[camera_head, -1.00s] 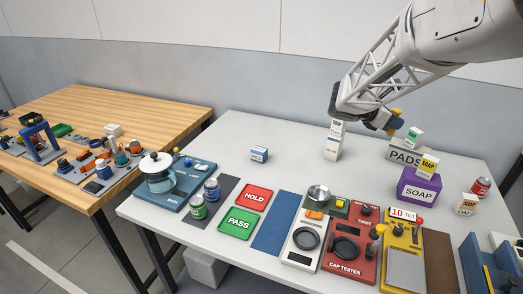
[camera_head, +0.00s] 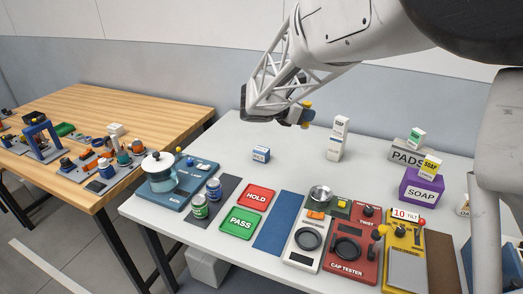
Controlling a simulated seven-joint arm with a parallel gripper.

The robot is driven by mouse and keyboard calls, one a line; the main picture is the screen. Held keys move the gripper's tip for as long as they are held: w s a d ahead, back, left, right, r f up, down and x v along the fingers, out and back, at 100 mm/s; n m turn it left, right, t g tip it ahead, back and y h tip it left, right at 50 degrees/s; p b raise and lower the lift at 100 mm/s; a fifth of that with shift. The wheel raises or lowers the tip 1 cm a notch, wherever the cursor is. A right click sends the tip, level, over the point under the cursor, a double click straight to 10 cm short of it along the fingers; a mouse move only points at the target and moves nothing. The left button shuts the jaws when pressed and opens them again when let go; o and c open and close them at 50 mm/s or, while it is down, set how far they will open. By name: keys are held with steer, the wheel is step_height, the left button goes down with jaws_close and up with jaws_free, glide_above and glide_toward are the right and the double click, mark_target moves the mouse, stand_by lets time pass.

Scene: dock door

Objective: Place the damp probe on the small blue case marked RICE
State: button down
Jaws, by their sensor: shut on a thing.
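The small blue and white case (camera_head: 261,154) stands alone on the grey table, left of centre; its lettering is too small to read. My gripper (camera_head: 295,115) is up and to the right of the case, in the air above the table's back part. It is shut on a small yellow-ended thing (camera_head: 308,104), which I take to be the damp probe. Most of the probe is hidden by my gripper, and a gap separates it from the case.
A white carton stack (camera_head: 336,140) stands right of the case. The purple SOAP box (camera_head: 421,188) and grey PADS box (camera_head: 407,154) are farther right. The red HOLD tray (camera_head: 258,197) and green PASS tray (camera_head: 238,222) lie in front. The table around the case is clear.

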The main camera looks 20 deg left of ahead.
steer(key=s+a+n+t+y, duration=0.15)
steer(key=s+a, duration=0.35)
steer(key=a, duration=0.5)
step_height(320, 180, down, 13)
steer(key=shift+d+f, duration=0.15)
steer(key=shift+d, duration=0.2)
steer(key=shift+w+g, duration=0.2)
steer(key=shift+g, duration=0.05)
glide_above(261, 149)
steer(key=shift+s+f, duration=0.1)
steer(key=shift+f, duration=0.65)
steer(key=shift+f, duration=1.75)
steer(key=shift+f, duration=0.1)
